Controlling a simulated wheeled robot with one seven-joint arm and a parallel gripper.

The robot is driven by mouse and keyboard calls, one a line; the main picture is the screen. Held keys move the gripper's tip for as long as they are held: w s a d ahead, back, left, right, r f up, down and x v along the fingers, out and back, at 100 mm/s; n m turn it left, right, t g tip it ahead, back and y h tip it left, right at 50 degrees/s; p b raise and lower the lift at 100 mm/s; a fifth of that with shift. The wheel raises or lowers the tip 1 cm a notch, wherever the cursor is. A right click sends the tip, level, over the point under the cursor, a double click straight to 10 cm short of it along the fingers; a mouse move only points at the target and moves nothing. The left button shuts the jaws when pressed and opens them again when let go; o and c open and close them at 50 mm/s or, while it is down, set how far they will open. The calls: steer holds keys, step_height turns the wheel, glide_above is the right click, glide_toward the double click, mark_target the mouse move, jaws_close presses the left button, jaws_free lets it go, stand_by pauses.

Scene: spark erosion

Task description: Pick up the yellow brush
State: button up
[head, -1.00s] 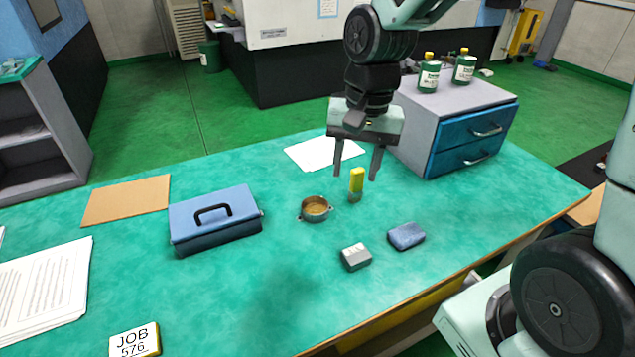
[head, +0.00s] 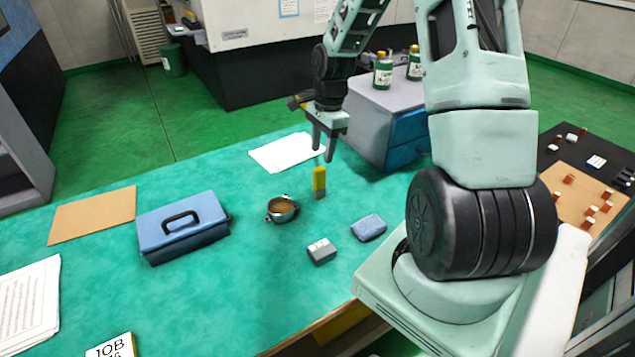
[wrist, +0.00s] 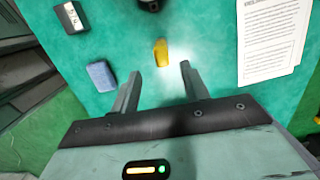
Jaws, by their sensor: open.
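The yellow brush (head: 319,181) stands upright on the green table, yellow at the top with a grey lower end. In the wrist view the yellow brush (wrist: 161,52) lies ahead of the fingertips, roughly in line with the gap between them. My gripper (head: 323,157) is open and empty, just above and behind the brush in the head view. The two fingers of my gripper (wrist: 160,72) are spread apart in the wrist view. Nothing is between them, and I cannot tell the exact height gap.
A small metal pot (head: 281,210) stands left of the brush. A grey block (head: 321,251) and a blue sponge (head: 368,228) lie in front. A blue toolbox (head: 183,228) is further left. White paper (head: 285,153) lies behind; a drawer cabinet (head: 385,125) stands behind right.

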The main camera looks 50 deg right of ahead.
mark_target(319, 178)
steer(key=f, duration=0.3)
steer(key=f+p, duration=0.1)
steer(key=f, duration=0.2)
steer(key=a+f, duration=0.1)
steer(key=f, duration=0.3)
steer(key=shift+w, duration=0.2)
jaws_close()
